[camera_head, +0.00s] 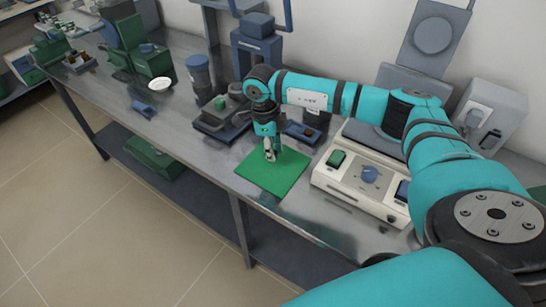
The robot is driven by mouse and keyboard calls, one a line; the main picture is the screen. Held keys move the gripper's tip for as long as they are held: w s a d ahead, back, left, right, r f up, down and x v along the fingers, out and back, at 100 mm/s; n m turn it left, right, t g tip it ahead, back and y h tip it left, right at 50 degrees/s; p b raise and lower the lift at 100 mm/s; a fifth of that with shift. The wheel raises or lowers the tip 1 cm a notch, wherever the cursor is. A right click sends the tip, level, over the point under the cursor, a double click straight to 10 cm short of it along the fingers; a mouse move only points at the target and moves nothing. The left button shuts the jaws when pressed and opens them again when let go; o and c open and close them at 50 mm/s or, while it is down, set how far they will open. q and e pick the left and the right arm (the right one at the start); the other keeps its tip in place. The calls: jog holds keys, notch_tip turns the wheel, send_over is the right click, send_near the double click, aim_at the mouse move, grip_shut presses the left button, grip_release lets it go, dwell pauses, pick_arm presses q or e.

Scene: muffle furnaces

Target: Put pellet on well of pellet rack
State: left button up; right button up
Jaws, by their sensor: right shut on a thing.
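My right gripper (270,156) points down over the green mat (285,180), near the mat's back edge. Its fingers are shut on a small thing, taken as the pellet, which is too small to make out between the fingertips. A small dark blue tray (292,127) with a reddish-brown spot lies just behind and to the right of the gripper, partly behind my wrist. It may be the pellet rack; its wells cannot be made out. My left gripper is not in view.
A cream device (345,185) with a green button and blue knob stands right of the mat. A dark grey device (215,122) stands to its left, with a blue press (257,50) behind. A white dish (159,84) lies farther left. The bench's front edge is close to the mat.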

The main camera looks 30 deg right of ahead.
jog(key=s+a+r+b, duration=0.1)
jog(key=s+a+b, duration=0.2)
jog(key=a, duration=1.1)
jog(key=shift+s+a, duration=0.2)
jog(key=shift+s, duration=1.4)
